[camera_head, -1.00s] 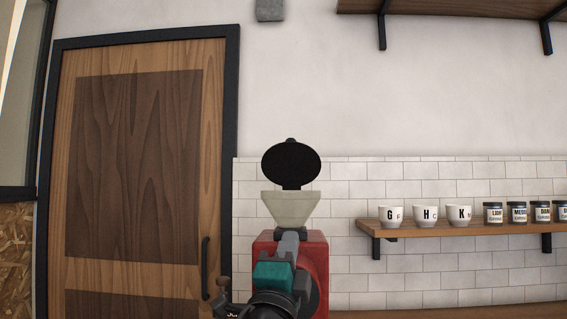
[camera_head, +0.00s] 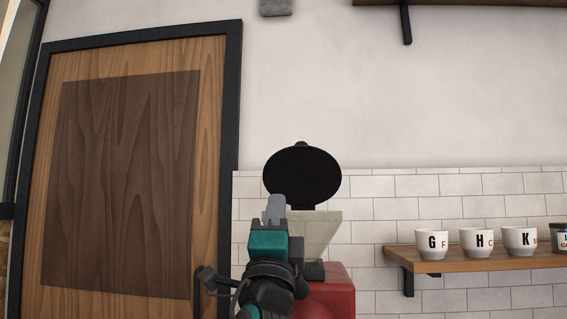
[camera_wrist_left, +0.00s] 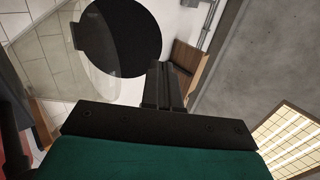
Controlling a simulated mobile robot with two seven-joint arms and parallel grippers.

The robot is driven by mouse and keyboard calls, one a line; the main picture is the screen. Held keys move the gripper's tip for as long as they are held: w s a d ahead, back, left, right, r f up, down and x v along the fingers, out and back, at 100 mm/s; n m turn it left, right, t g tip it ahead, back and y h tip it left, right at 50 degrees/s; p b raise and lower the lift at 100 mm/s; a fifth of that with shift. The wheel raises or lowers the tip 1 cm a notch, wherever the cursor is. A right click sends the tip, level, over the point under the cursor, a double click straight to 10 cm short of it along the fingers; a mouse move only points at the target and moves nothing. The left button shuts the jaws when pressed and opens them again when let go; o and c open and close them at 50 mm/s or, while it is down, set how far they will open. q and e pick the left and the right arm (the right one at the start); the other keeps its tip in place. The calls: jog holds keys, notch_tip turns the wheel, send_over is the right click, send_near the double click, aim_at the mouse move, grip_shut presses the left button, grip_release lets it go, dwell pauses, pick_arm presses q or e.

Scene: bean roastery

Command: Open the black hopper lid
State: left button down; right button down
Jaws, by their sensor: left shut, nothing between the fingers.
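The black hopper lid (camera_head: 302,176) stands raised, tilted up behind the pale, see-through hopper (camera_head: 322,232), on top of the red machine (camera_head: 333,296). The lid also shows as a dark disc in the left wrist view (camera_wrist_left: 122,38), with the hopper (camera_wrist_left: 55,62) to its left. My left gripper (camera_head: 276,204) is shut and empty. My right gripper is not in view.
A wooden door (camera_head: 120,180) with a black frame is at the left. A wooden shelf (camera_head: 470,262) on the tiled wall at the right holds white lettered cups (camera_head: 432,243) and a dark jar (camera_head: 559,238).

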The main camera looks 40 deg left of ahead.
aim_at(282, 159)
pick_arm(q)
jog(key=p+x, duration=0.3)
jog(key=x, duration=0.9)
jog(key=shift+r+p, duration=0.15)
jog(key=shift+p, duration=0.2)
jog(key=shift+w+a+r, duration=0.2)
jog(key=shift+w+r, duration=0.2)
jog(key=shift+w, duration=0.05)
